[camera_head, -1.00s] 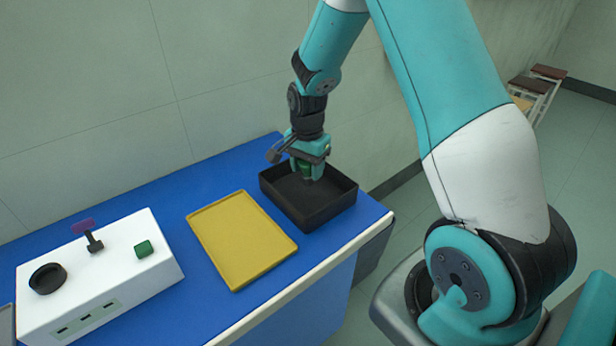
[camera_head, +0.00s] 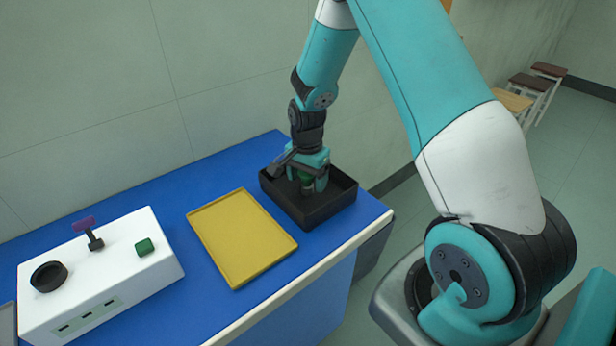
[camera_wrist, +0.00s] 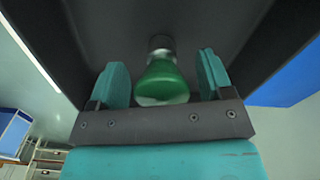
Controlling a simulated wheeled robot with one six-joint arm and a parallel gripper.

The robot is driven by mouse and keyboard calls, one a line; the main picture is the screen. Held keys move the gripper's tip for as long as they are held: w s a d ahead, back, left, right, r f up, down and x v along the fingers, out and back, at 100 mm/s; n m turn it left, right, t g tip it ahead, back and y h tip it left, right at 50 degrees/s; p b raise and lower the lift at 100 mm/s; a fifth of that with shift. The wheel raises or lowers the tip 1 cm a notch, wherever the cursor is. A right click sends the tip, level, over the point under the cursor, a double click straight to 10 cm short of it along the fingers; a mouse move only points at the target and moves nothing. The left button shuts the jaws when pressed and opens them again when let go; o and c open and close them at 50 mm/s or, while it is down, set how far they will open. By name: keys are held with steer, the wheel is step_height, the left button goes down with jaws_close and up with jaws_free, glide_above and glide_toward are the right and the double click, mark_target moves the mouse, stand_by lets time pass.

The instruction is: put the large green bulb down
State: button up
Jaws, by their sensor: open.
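The large green bulb (camera_wrist: 162,80) is inside the black tray (camera_head: 334,207) at the right end of the blue bench. In the wrist view it lies or stands between my two teal fingers, with a gap on each side, its grey base pointing away from my gripper. My gripper (camera_head: 307,183) is lowered into the tray, around the bulb; in the wrist view my gripper (camera_wrist: 162,85) is open. In the head view the bulb (camera_head: 306,178) is mostly hidden by my fingers.
A yellow tray (camera_head: 240,238) lies empty on the blue bench (camera_head: 160,212), left of the black tray. A white instrument box (camera_head: 120,262) with a black ring, a purple-topped lever and a green button stands at the left. Stools (camera_head: 530,85) are far right.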

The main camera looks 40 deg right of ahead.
step_height(320, 180, up, 12)
steer(key=shift+f+b, duration=0.1)
steer(key=shift+b, duration=0.65)
steer(key=s+a+r+n+y, duration=0.1)
steer(key=s+a+r+n, duration=0.45)
steer(key=a+n, duration=0.2)
steer(key=s+a+r+n+y, duration=0.2)
steer(key=s+a+r+n, duration=0.2)
steer(key=s+a+n, duration=0.4)
steer(key=s+a+r+n+y, duration=0.1)
steer(key=s+a+n, duration=0.4)
steer(key=s, duration=0.5)
steer(key=shift+s+a+n, duration=0.35)
steer(key=shift+s+a, duration=0.05)
steer(key=shift+a, duration=0.5)
steer(key=shift+r, duration=0.15)
